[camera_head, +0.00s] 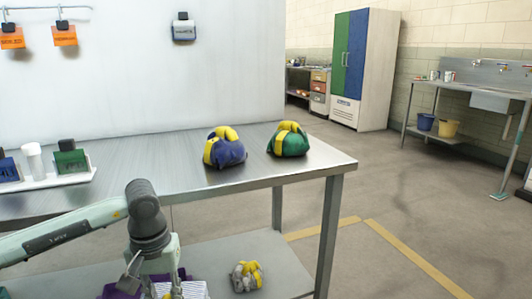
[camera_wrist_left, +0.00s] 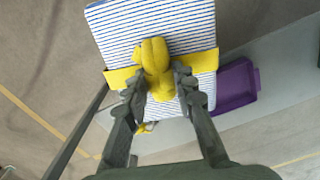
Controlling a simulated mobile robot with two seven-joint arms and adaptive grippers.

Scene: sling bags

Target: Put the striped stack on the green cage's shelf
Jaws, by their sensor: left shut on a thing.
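The striped stack is a block with thin blue and white stripes, a yellow band and a yellow knotted grip. It fills the upper middle of the left wrist view (camera_wrist_left: 115,30), and its edge shows at the bottom of the head view (camera_head: 192,290). My left gripper (camera_wrist_left: 160,85) is shut on the yellow grip, one finger on each side. In the head view my left arm hides much of the stack. No green cage or its shelf can be made out in either view. My right gripper is not in view.
A steel table carries a blue bag (camera_head: 224,152) and a green bag (camera_head: 290,145), both with yellow bands. A grey-and-yellow bag (camera_head: 247,277) lies on the lower shelf (camera_head: 285,258). A purple bin (camera_wrist_left: 237,85) is beside the stack.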

